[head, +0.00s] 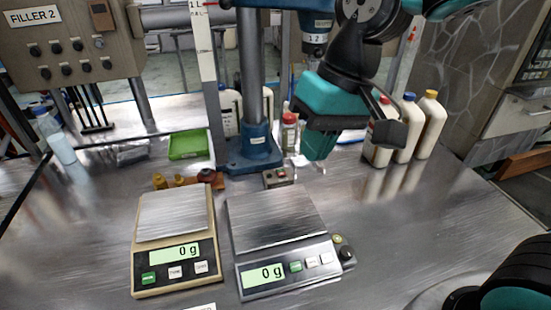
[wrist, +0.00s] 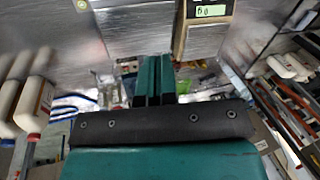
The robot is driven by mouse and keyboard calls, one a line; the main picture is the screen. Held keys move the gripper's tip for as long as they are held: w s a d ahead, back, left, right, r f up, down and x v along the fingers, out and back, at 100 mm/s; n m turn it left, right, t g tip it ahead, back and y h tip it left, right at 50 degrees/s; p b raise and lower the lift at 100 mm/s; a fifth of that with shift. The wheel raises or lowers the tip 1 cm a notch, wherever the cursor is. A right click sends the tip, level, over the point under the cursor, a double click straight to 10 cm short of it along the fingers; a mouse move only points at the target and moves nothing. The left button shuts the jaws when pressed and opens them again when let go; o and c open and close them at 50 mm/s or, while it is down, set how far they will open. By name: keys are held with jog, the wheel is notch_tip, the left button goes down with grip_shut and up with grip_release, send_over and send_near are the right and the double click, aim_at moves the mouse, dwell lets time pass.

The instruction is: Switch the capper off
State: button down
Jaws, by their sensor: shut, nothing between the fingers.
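A small grey switch box (head: 278,177) with a red and a green button sits on the table in front of the foot. My gripper (head: 318,148) is above the table, right of the foot and apart from the switch box. In the wrist view its teal fingers (wrist: 155,80) are shut together with nothing between them. I cannot make out the switch box in the wrist view.
Two scales (head: 175,245) (head: 283,245) reading 0 g stand in front. White bottles (head: 405,130) stand right of my gripper, one partly hidden by it. A green tray (head: 188,144) and small brass fittings (head: 180,181) lie left of the foot. The table's right side is mostly clear.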

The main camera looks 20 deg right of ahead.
jog(key=w+d+f+m+h+b, duration=0.1)
jog(key=w+f+m, duration=0.3)
jog(key=w, duration=0.5)
jog(key=w+f+m+h+b, duration=0.1)
jog(key=w+f+m, duration=0.1)
jog(key=w+m, duration=0.55)
jog(key=m+h+b, duration=0.1)
jog(key=m+b, duration=0.1)
jog(key=m, duration=0.7)
send_over(281, 170)
notch_tip(281, 170, down, 10)
jog(key=shift+f, duration=0.15)
jog(key=shift+f, duration=0.1)
notch_tip(281, 170, down, 13)
jog(key=p, duration=0.2)
jog(key=shift+f+p, duration=0.1)
jog(key=shift+p, duration=0.25)
jog(key=shift+f, duration=0.3)
